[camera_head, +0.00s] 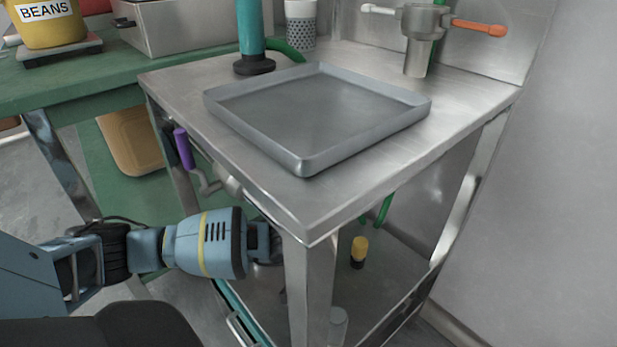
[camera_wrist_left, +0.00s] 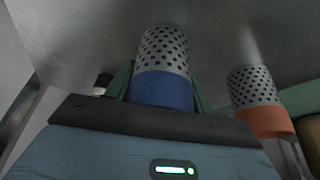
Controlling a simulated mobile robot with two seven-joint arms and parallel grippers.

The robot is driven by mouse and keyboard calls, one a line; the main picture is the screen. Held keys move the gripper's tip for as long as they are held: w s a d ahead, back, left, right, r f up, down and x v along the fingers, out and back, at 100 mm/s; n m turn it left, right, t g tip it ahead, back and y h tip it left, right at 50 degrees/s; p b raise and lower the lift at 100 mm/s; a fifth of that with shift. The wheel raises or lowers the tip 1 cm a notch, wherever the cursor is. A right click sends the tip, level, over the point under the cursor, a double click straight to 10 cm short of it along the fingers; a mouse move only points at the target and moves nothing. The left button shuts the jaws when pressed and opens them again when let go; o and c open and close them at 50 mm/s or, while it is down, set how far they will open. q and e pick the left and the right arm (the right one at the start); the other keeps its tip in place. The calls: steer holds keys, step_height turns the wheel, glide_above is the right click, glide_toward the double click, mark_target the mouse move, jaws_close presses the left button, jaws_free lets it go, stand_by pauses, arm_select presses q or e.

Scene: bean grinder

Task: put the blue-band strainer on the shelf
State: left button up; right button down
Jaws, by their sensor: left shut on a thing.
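The blue-band strainer (camera_wrist_left: 165,72), a perforated grey cylinder with a blue band at its lower end, is in the left wrist view between the green fingers of my left gripper (camera_wrist_left: 161,88), which is shut on it. In the head view my left gripper reaches in under the steel table's front edge. Its fingertips and the strainer are hidden behind the table leg there. The lower shelf (camera_head: 385,285) shows below the table top. I cannot tell whether the strainer touches it.
An orange-band strainer (camera_wrist_left: 257,102) stands to the right of the held one. A small yellow-and-black object (camera_head: 358,252) is on the lower shelf. The table leg (camera_head: 308,290) stands close to my left gripper. A grey tray (camera_head: 315,110) lies on the table top. A purple handle (camera_head: 183,148) projects above my left arm.

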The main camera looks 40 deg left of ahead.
arm_select(q)
steer(key=shift+f, duration=0.1)
arm_select(e)
steer(key=shift+f, duration=0.1)
arm_select(q)
steer(key=o, duration=0.6)
steer(key=shift+f, duration=0.1)
steer(key=o, duration=0.4)
steer(key=shift+o, duration=0.2)
arm_select(e)
steer(key=shift+w, duration=0.4)
arm_select(q)
steer(key=shift+s+r, duration=0.1)
steer(key=shift+r, duration=0.5)
steer(key=s+d+r+p, duration=0.2)
steer(key=s+p, duration=0.1)
steer(key=s, duration=0.3)
steer(key=s+d+r+p, duration=0.1)
steer(key=s+d+p, duration=0.1)
steer(key=s, duration=0.5)
steer(key=shift+d+r+p, duration=0.15)
steer(key=shift+r+p, duration=0.25)
arm_select(e)
step_height(320, 180, up, 6)
steer(key=shift+w+t, duration=0.4)
steer(key=shift+w, duration=0.05)
